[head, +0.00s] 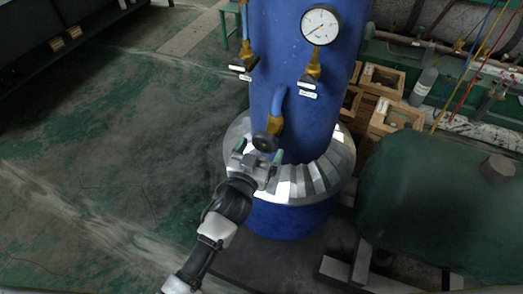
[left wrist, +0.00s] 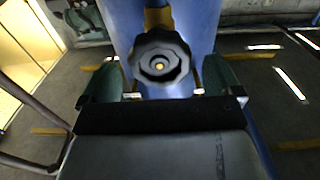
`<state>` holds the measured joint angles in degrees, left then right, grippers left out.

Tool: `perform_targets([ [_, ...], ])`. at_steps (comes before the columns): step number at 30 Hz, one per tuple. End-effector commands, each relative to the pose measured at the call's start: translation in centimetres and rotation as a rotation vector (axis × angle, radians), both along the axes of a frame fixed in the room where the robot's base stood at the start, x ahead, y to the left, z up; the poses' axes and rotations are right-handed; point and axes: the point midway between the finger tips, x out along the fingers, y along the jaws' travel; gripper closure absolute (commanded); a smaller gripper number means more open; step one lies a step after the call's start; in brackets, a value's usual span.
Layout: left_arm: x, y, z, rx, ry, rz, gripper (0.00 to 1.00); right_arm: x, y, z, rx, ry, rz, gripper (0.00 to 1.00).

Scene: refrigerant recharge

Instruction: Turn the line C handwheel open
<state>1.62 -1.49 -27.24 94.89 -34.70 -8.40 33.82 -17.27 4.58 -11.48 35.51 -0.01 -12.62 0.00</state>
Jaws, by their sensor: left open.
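A black lobed handwheel (head: 265,142) sits on a brass valve (head: 274,123) low on the front of the blue tank (head: 290,75). Its face fills the middle of the left wrist view (left wrist: 159,62), with a small brass-coloured centre. My left gripper (head: 259,152) is open at the handwheel, its green-padded fingers to either side. In the left wrist view the two fingers (left wrist: 161,80) stand left and right of the wheel with gaps, not closed on it. No line letter is readable at this wheel. My right gripper is not in view.
A silver segmented collar (head: 320,180) rings the tank. A green tank (head: 440,200) and wooden crates (head: 390,118) stand right. Floor at left is clear.

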Motion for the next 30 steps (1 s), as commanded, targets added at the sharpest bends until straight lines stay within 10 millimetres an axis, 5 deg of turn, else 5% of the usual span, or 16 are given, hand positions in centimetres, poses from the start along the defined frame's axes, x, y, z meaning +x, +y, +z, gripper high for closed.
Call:
perform_targets([
  [11,0.3,-0.2,0.0,0.0,0.0,0.0,0.54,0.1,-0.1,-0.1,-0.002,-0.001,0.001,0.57],
  [22,0.3,-0.2,0.2,-0.354,0.147,0.0,0.54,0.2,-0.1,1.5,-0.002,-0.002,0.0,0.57],
  [30,0.3,-0.2,0.1,-0.385,0.156,-0.001,0.54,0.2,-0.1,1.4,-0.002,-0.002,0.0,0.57],
])
